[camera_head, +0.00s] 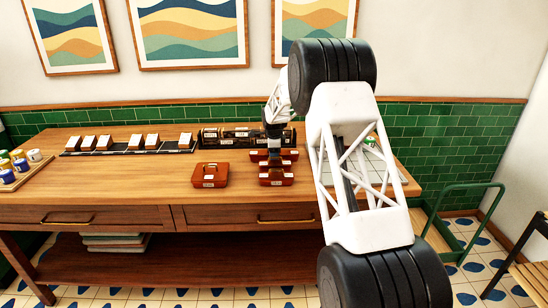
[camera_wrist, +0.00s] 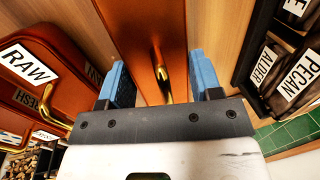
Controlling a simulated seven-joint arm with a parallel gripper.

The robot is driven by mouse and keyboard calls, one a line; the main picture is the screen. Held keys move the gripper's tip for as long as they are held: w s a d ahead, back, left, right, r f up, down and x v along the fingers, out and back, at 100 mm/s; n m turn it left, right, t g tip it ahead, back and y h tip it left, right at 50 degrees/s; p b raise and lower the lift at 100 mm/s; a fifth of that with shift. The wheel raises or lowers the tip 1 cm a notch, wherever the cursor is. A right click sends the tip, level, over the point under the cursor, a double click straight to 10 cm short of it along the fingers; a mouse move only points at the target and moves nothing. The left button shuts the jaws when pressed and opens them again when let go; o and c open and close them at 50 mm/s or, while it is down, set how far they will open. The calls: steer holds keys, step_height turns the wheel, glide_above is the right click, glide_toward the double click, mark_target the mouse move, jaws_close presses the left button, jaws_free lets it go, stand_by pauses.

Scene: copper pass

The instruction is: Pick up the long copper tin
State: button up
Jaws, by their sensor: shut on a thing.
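The long copper tin (camera_wrist: 140,22) with a brass handle (camera_wrist: 158,62) lies between the blue fingers of my gripper (camera_wrist: 159,88) in the wrist view. The fingers are shut on it, one on each side. In the head view the long copper tin (camera_head: 258,156) shows low under my gripper (camera_head: 273,149), close in front of the dark rack. My arm hides part of it. I cannot tell whether it still touches the table.
Copper tins stand in front (camera_head: 276,179) and at left (camera_head: 209,175) on the wooden table (camera_head: 110,180). One labelled RAW (camera_wrist: 35,70) is close at left in the wrist view. A dark rack (camera_head: 222,136) stands behind; its PECAN pack (camera_wrist: 297,80) is at right.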

steer(key=shift+r, duration=0.1)
steer(key=shift+r, duration=4.95)
steer(key=s+d+f, duration=0.1)
steer(key=s+d, duration=0.4)
steer(key=d, duration=0.6)
steer(key=s+d+f, duration=0.1)
steer(key=s+d, duration=0.4)
steer(key=d, duration=0.7)
steer(key=s+d+f, duration=0.2)
steer(key=s+d, duration=0.3)
steer(key=d, duration=0.7)
steer(key=shift+w, duration=0.15)
steer(key=shift+w+d+f, duration=0.25)
steer(key=shift+w+d, duration=0.35)
steer(key=shift+w, duration=2)
steer(key=shift+w+d+f, duration=0.3)
steer(key=shift+w+d, duration=0.35)
steer(key=shift+w, duration=1.9)
steer(key=shift+w+d+f, duration=0.25)
steer(key=shift+w+d, duration=0.35)
steer(key=shift+w, duration=2)
